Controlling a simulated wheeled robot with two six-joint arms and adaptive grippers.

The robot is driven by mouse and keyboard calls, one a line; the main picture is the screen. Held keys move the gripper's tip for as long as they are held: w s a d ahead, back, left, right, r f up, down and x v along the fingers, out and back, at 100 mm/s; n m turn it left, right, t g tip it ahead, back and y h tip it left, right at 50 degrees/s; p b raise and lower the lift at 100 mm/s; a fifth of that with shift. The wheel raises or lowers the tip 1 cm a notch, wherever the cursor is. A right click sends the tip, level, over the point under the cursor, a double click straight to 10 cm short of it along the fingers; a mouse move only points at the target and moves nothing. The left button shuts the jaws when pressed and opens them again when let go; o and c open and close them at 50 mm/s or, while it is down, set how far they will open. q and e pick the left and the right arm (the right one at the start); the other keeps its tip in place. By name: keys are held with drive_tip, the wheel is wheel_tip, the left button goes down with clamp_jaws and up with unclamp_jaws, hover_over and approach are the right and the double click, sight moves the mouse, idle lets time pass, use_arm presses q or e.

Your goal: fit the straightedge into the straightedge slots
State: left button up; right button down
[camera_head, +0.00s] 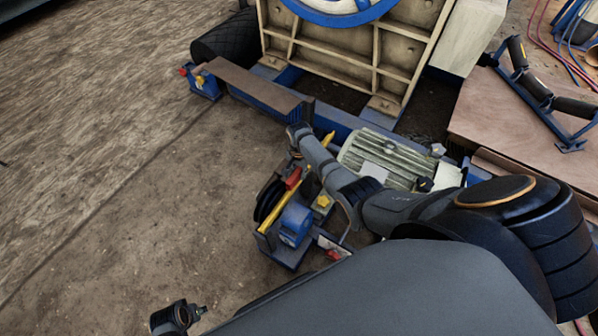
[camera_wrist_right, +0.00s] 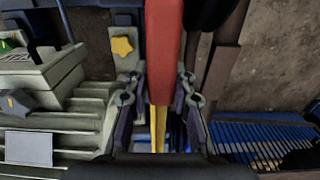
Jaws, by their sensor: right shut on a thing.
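The straightedge is a long yellow bar (camera_head: 276,207) with a red grip (camera_head: 292,179). In the head view it runs slantwise along the blue tool carrier (camera_head: 285,254). My right gripper (camera_head: 296,165) reaches down over its upper half, mostly hidden by my wrist. In the right wrist view the red grip (camera_wrist_right: 165,45) stands between the two fingers of my right gripper (camera_wrist_right: 160,98), which is shut on it. The yellow bar runs on below. I cannot make out the slots or whether the bar touches them. A dark end of my left arm shows at the lower left; its jaws are unclear.
A ribbed green-grey motor (camera_head: 385,158) lies right of the carrier. Beside the bar are a black coil (camera_head: 268,201), a blue block (camera_head: 294,225) and a yellow star knob (camera_head: 323,202). A brown-topped blue beam (camera_head: 250,87) lies behind. Bare ground is free at left.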

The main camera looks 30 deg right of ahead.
drive_tip(key=shift+f+b, duration=0.7)
drive_tip(key=shift+f, duration=0.25)
drive_tip(key=c, duration=1.1)
unclamp_jaws()
drive_tip(key=shift+o, duration=0.2)
wheel_tip(320, 180, up, 12)
drive_tip(key=shift+r, duration=0.1)
